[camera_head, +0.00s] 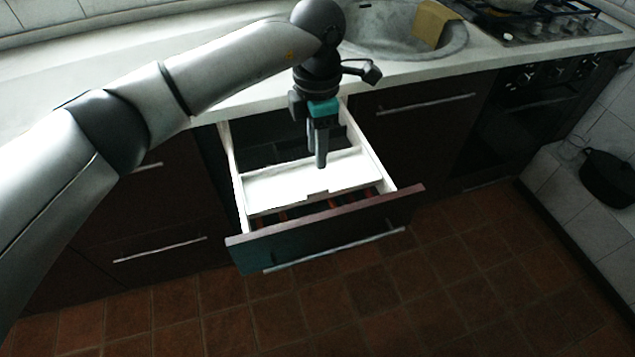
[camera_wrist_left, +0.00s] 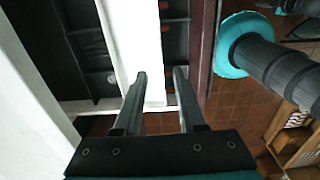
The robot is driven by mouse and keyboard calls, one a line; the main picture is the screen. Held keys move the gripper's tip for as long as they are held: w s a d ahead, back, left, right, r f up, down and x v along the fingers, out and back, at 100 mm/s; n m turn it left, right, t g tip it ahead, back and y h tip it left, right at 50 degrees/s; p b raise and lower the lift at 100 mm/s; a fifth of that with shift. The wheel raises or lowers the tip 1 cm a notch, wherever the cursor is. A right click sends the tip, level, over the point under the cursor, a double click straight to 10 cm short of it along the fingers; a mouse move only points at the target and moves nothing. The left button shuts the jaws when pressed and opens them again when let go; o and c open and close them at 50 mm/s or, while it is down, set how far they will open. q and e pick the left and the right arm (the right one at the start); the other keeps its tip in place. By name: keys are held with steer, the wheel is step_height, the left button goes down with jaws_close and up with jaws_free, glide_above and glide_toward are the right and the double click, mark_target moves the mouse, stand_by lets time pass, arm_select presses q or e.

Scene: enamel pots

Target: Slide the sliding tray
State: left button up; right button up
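The white sliding tray (camera_head: 305,184) sits inside the open drawer (camera_head: 325,235), across its width near the front panel. It has a small notch at the middle of its front edge. In the wrist view the tray (camera_wrist_left: 132,42) is a pale strip running up the picture. My left gripper (camera_head: 321,163) points down over the tray's back part. In the wrist view its two fingers (camera_wrist_left: 160,73) are apart with nothing clearly held between them. I cannot tell whether the fingertips touch the tray. My right gripper is not in view.
The drawer's dark compartments (camera_head: 265,150) lie behind the tray. A white counter (camera_head: 225,60) with a sink (camera_head: 385,40) and a stove (camera_head: 540,22) is above. A black pot (camera_head: 608,178) stands at the right. The tiled floor (camera_head: 400,305) ahead of the drawer is clear.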

arm_select(q)
steer(key=b, duration=0.1)
glide_above(317, 191)
step_height(317, 191, down, 6)
steer(key=shift+f, duration=0.15)
step_height(317, 191, down, 4)
steer(key=shift+d+r+b, duration=0.1)
steer(key=shift+r+b, duration=0.05)
steer(key=shift+b, duration=0.35)
steer(key=shift+f, duration=0.45)
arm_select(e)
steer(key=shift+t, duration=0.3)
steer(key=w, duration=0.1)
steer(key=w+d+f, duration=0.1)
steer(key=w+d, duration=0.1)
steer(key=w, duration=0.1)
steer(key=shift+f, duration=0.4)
arm_select(q)
steer(key=c, duration=0.6)
jaws_close()
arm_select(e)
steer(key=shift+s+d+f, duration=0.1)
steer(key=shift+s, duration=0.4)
arm_select(q)
steer(key=shift+w, duration=0.1)
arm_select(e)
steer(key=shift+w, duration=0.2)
